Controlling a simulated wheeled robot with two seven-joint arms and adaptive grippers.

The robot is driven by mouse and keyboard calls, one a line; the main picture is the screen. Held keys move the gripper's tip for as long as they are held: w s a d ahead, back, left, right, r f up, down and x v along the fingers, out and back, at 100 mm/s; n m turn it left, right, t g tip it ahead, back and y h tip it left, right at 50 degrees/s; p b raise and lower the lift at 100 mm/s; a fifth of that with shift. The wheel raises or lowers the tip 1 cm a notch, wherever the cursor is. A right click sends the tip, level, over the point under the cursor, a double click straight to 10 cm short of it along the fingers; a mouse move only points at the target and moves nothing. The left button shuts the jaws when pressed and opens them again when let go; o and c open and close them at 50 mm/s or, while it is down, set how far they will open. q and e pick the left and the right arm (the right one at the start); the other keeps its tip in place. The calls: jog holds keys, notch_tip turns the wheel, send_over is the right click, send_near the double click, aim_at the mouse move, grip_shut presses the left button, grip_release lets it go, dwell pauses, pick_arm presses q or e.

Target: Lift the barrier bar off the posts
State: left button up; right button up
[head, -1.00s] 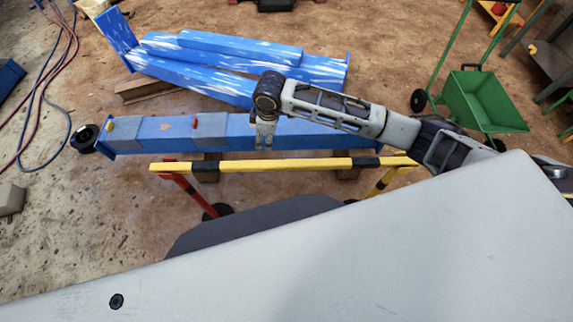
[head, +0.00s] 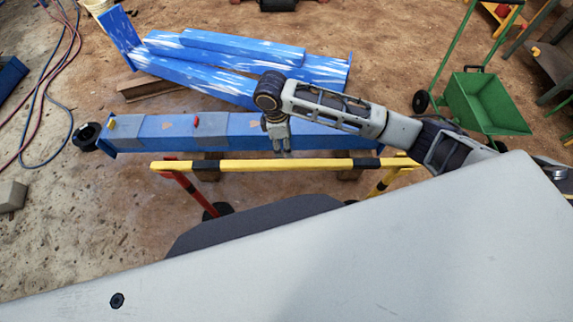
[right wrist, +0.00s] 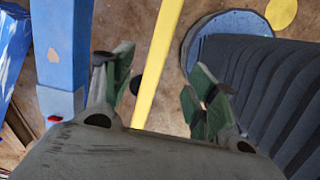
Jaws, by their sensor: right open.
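The yellow and black barrier bar (head: 270,165) lies level across a red post (head: 183,183) at its left and a yellow post (head: 384,182) near its right end. My right gripper (head: 281,152) hangs pointing down just above and behind the middle of the bar. In the right wrist view the two fingers of this gripper (right wrist: 160,88) are spread wide, and the bar (right wrist: 158,62) runs through the gap between them. The fingers look clear of the bar. How far the bar lies below the fingertips is hard to tell. My left gripper is not in view.
A long blue beam (head: 225,133) lies right behind the bar, also beside the fingers in the wrist view (right wrist: 62,45). More blue beams (head: 240,50) lie farther back. A green wheelbarrow (head: 487,103) stands at the right. Dirt ground at the left is mostly clear.

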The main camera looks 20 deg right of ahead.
aim_at(286, 163)
jog(key=shift+s+d+f, duration=0.1)
jog(key=shift+d+f, duration=0.05)
jog(key=shift+f, duration=1.3)
jog(key=shift+w+d+f, duration=0.1)
jog(key=shift+d+f, duration=0.05)
jog(key=shift+f, duration=1.25)
jog(key=shift+s+d+f, duration=0.1)
jog(key=shift+d+f, duration=0.05)
jog(key=shift+f, duration=1.3)
jog(key=shift+f, duration=2.6)
grip_shut()
